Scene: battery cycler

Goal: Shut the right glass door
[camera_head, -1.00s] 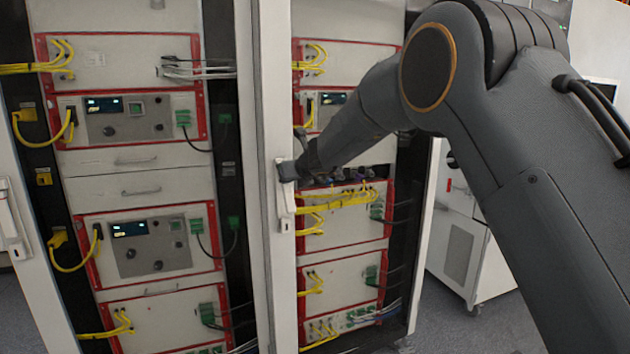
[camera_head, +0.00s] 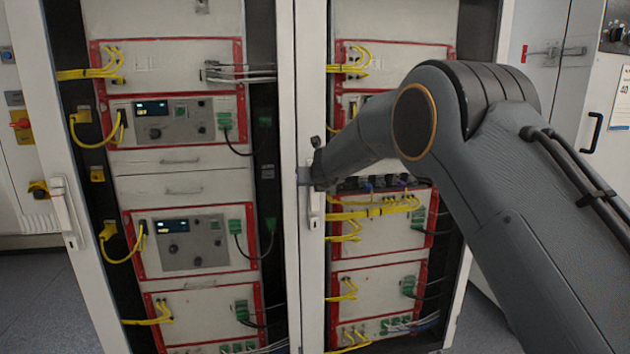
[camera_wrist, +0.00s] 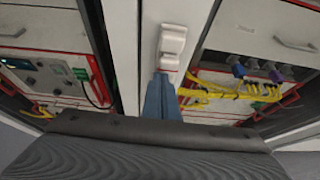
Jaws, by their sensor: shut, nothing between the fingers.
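The right glass door (camera_head: 312,120) is the white-framed door on the right half of the cabinet. Its pale handle (camera_head: 314,208) is on its left edge, by the middle post, and also shows in the wrist view (camera_wrist: 172,42). My gripper (camera_head: 304,176) is at the upper part of this handle, seen from the side. In the wrist view its blue-grey fingers (camera_wrist: 161,97) are together and empty, just below the handle over the white door frame. I cannot tell whether they touch it. The door looks close to the post; any small gap is hard to judge.
The left glass door has its own handle (camera_head: 66,212). Red-edged instrument units (camera_head: 185,245) with yellow cables (camera_head: 375,212) fill the cabinet. A white cabinet (camera_head: 565,60) stands at the right. Grey floor shows at the lower left.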

